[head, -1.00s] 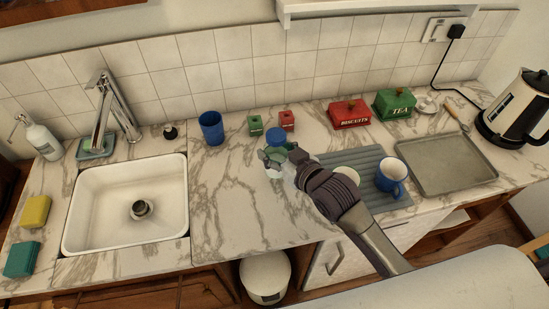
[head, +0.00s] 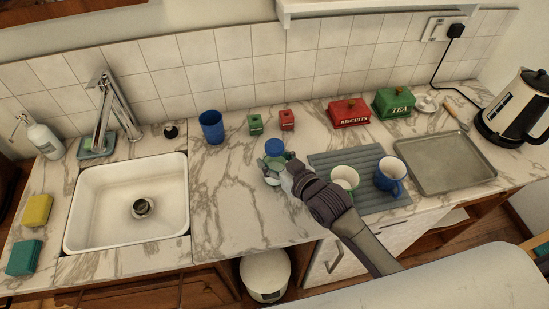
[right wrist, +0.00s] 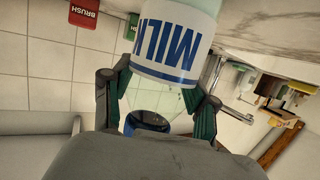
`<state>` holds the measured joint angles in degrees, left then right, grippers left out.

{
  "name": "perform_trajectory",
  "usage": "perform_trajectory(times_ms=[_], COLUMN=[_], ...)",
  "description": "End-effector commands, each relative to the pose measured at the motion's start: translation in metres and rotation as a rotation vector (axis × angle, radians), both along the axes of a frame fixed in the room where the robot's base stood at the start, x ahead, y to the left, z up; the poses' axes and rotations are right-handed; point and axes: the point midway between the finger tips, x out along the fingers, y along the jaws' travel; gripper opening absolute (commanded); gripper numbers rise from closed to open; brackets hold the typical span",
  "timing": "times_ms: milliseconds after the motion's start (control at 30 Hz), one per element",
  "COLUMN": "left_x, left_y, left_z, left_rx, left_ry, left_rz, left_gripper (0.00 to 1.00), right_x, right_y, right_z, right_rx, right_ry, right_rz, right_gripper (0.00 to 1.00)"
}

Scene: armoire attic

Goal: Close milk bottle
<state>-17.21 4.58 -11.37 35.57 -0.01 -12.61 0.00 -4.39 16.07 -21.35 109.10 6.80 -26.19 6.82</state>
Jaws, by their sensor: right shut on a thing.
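The milk bottle stands on the marble counter in the middle of the head view, partly hidden by my right gripper (head: 275,166). Its blue cap (head: 275,147) shows just above the fingers. The right wrist view shows the bottle upside down in the picture, with a white label reading MILK (right wrist: 172,45) and a blue cap (right wrist: 148,121). My right gripper's green-padded fingers (right wrist: 160,100) lie on both sides of the clear upper part of the bottle, shut on it. I cannot tell whether the cap is fully seated. My left gripper is out of view.
A grey ridged mat (head: 330,160) beside the gripper holds a green-and-white mug (head: 344,178) and a blue mug (head: 390,176). A blue cup (head: 211,127) and small green (head: 255,124) and red (head: 287,120) boxes stand behind. Counter left of the bottle is clear up to the sink (head: 125,205).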

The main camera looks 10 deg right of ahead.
Motion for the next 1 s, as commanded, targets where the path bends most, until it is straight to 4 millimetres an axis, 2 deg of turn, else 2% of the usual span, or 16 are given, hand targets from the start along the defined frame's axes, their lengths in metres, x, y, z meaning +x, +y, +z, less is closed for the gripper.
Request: perform_trajectory(times_ms=[100,133,267,633,767,1000], left_x=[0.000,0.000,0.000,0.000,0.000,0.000], left_y=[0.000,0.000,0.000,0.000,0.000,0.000], left_z=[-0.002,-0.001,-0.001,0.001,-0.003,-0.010], left_rx=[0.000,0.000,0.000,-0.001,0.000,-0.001], left_ry=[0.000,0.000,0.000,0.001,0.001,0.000], left_rz=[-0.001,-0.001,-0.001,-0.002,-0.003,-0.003], left_gripper=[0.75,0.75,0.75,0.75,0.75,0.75], right_x=[0.000,0.000,0.000,0.000,-0.015,-0.061], right_y=[0.000,0.000,0.000,0.000,-0.006,-0.025], right_z=[-0.003,-0.003,-0.003,0.002,0.003,0.018], right_rx=[0.001,0.000,0.000,0.000,0.000,-0.001], right_ry=[-0.002,0.001,0.001,-0.001,0.002,0.003], right_rz=[0.000,0.000,0.000,0.000,0.000,0.000], right_gripper=[0.00,0.63,0.83,0.83,0.83,0.83])
